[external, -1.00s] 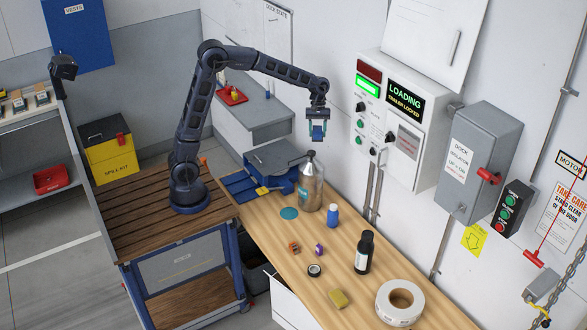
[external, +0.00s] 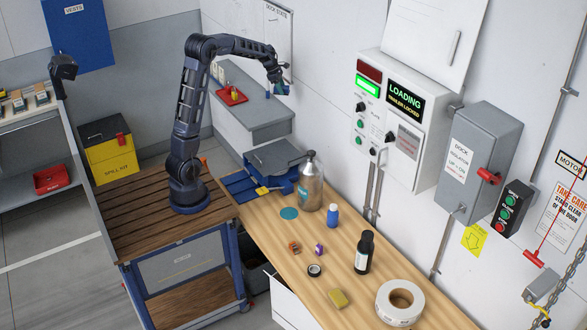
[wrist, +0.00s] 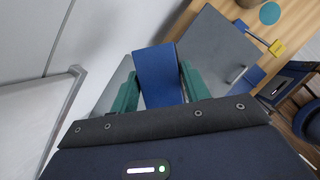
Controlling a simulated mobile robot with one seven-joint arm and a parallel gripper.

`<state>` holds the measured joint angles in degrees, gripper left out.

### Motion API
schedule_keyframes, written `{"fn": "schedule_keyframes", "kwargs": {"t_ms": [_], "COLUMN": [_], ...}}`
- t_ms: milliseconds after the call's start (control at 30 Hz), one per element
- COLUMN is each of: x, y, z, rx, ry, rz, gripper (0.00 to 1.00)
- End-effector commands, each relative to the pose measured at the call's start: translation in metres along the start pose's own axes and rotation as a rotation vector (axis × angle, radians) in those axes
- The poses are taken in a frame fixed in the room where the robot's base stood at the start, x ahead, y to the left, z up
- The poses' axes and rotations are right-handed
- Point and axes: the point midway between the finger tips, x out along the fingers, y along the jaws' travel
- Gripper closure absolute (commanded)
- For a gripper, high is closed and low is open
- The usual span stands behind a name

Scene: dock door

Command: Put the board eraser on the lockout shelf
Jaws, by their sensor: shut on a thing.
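My gripper (external: 281,87) is shut on the board eraser (wrist: 157,75), a blue block held between two teal fingertips in the wrist view. In the external view the eraser is a small blue patch (external: 284,90) at the fingertips. It is in the air, near the wall and close to the right side of the grey wall shelf (external: 262,111) in the picture; the exact height above it is hard to tell. I take this shelf to be the lockout shelf. A red tray (external: 232,97) with small yellow and red items sits on its left part.
A blue toolbox (external: 283,180) with a grey lid stands on the wooden bench (external: 325,262) below. A clear spray bottle (external: 311,185), a blue bottle (external: 333,215) and a black bottle (external: 364,252) stand there too. The shelf's right part looks clear.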

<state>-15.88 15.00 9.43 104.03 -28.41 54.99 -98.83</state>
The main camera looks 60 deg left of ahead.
Motion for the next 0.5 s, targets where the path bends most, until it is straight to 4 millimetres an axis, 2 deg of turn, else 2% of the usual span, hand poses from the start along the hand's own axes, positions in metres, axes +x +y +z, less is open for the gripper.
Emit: {"fn": "schedule_keyframes", "kwargs": {"t_ms": [33, 200, 400, 500], "x": [-0.009, -0.038, -0.07, -0.083], "y": [0.014, 0.055, 0.09, 0.101], "z": [-0.017, -0.073, -0.135, -0.159], "rx": [-0.06, -0.269, -0.487, -0.568], "ry": [0.0, 0.0, 0.0, 0.0], "rz": [0.026, 0.113, 0.204, 0.237], "gripper": [0.76, 0.76, 0.76, 0.76]}}
